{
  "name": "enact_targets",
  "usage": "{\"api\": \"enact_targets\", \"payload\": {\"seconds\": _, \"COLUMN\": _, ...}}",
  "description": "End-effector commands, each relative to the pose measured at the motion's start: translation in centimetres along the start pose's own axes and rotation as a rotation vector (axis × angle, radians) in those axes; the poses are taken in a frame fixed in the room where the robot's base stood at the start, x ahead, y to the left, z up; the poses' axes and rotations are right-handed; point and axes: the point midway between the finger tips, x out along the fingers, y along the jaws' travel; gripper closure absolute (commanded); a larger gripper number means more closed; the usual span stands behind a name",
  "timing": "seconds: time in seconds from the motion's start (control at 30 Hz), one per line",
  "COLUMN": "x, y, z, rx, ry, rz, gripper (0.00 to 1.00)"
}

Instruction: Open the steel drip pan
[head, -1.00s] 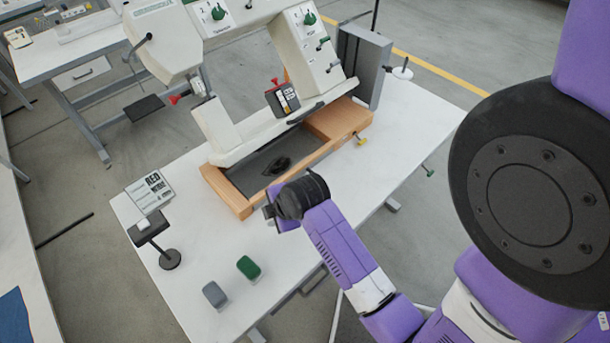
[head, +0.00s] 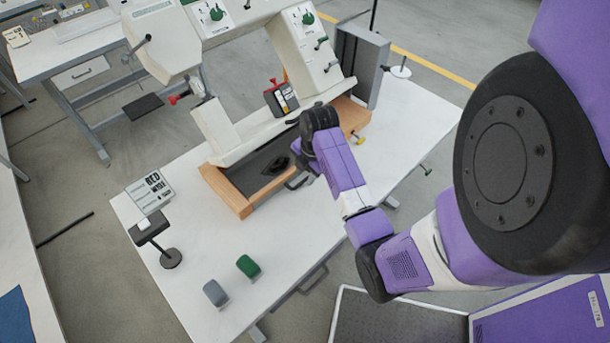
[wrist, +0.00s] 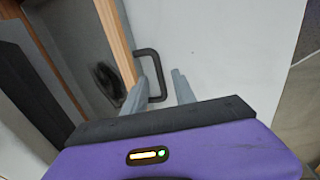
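The drip pan (head: 243,180) is a dark grey tray set low in a wooden frame under the press, with a dark blotch in it. It also shows in the wrist view (wrist: 75,45). A dark U-shaped handle (head: 297,182) stands out from the frame's front side; the wrist view shows this handle (wrist: 157,72) close up. My gripper (head: 304,150) is over the front rail, its fingers mostly hidden in the head view. In the wrist view my gripper (wrist: 158,88) is open, with the handle's outer bar appearing between the fingertips. I cannot tell whether they touch it.
The white press (head: 255,135) rises over the pan. A sign (head: 151,191), a small black stand (head: 170,257), a green block (head: 248,266) and a grey block (head: 215,293) are on the white table (head: 190,245). The tabletop in front of the handle is clear.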

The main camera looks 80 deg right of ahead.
Motion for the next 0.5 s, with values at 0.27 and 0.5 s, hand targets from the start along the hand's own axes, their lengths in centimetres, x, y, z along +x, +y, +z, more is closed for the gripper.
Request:
{"api": "enact_targets", "payload": {"seconds": 0.27, "x": 1.6, "y": 0.0, "z": 0.0, "rx": 0.0, "ry": 0.0, "rz": 0.001, "gripper": 0.67}}
{"api": "enact_targets", "payload": {"seconds": 0.5, "x": 1.6, "y": 0.0, "z": 0.0, "rx": 0.0, "ry": -0.001, "rz": 0.002, "gripper": 0.75}}
